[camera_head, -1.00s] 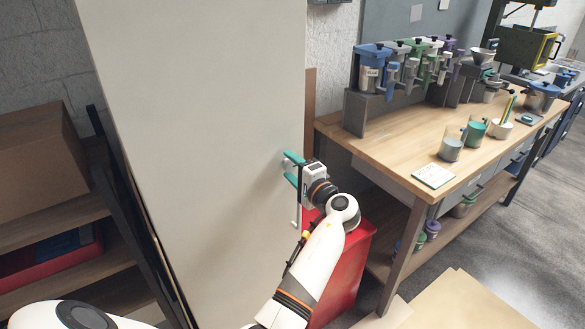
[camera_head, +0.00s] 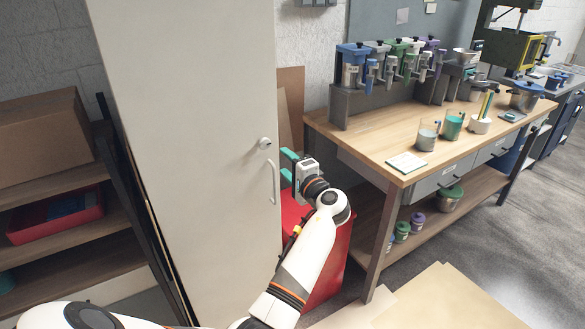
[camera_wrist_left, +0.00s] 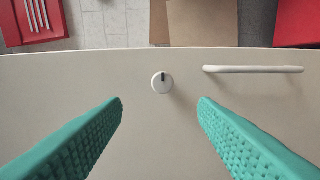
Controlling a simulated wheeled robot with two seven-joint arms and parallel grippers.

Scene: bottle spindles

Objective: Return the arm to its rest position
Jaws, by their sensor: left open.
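My left gripper (camera_head: 287,166) is open and empty, with teal fingers, beside the right edge of the tall cream cabinet (camera_head: 190,130) in the head view. My left arm (camera_head: 300,262) reaches up to it from the bottom. In the left wrist view both fingers (camera_wrist_left: 160,108) are spread apart, with nothing between them. The cabinet's round lock knob (camera_head: 265,143) and bar handle (camera_head: 272,182) are in plain sight to the left of the gripper. In the wrist view the knob (camera_wrist_left: 162,82) and handle (camera_wrist_left: 253,69) lie beyond the fingertips, apart from them. The cabinet door looks closed.
A red cabinet (camera_head: 330,268) stands just behind and below my forearm. A wooden workbench (camera_head: 372,146) with blue, green and purple containers is to the right. Shelves with a cardboard box (camera_head: 40,136) and red tray (camera_head: 60,222) are at the left. Flat boards (camera_head: 450,300) lie on the floor.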

